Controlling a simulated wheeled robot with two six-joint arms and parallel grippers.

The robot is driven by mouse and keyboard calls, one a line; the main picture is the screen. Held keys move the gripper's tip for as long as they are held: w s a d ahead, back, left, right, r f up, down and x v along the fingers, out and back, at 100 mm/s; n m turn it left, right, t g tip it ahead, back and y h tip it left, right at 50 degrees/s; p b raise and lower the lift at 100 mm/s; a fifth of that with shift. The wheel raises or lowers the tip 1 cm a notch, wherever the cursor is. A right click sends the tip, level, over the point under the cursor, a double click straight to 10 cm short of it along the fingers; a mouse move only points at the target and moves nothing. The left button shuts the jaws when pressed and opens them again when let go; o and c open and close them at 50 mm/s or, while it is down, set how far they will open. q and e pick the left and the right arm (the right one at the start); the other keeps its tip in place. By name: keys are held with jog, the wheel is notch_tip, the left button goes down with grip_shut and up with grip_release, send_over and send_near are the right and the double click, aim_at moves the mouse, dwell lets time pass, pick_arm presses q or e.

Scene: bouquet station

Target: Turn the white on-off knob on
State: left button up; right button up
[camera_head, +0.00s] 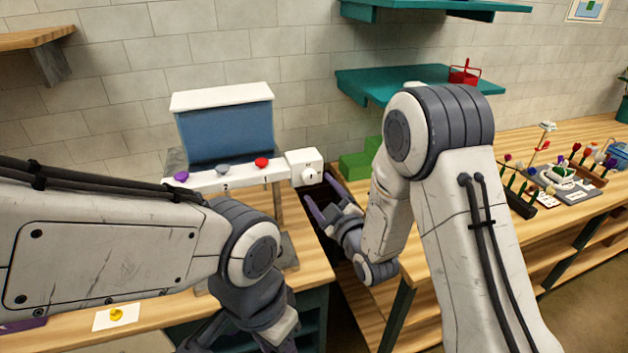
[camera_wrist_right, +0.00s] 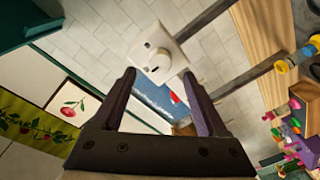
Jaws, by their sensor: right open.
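The white on-off knob (camera_head: 309,175) is on the front of a small white box (camera_head: 303,158) at the right end of the dispenser station. In the right wrist view the knob (camera_wrist_right: 157,60) is round with a dark mark, and shows between my fingertips. My right gripper (camera_head: 318,190) is open and empty, its purple fingers pointing at the box from just in front and below. I cannot tell whether it touches the knob. My left gripper (camera_head: 270,338) is low at the bottom edge; its fingers are mostly cut off.
A blue tank with a white lid (camera_head: 222,98) stands behind a white panel with purple (camera_head: 181,176), grey and red (camera_head: 261,162) knobs. Green blocks (camera_head: 355,166) sit right of the box. Flowers and racks (camera_head: 560,180) stand on the right bench. A yellow item lies on a white card (camera_head: 117,315).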

aim_at(311, 179)
jog(key=shift+p+x, duration=0.85)
jog(key=shift+x, duration=1.4)
grip_shut()
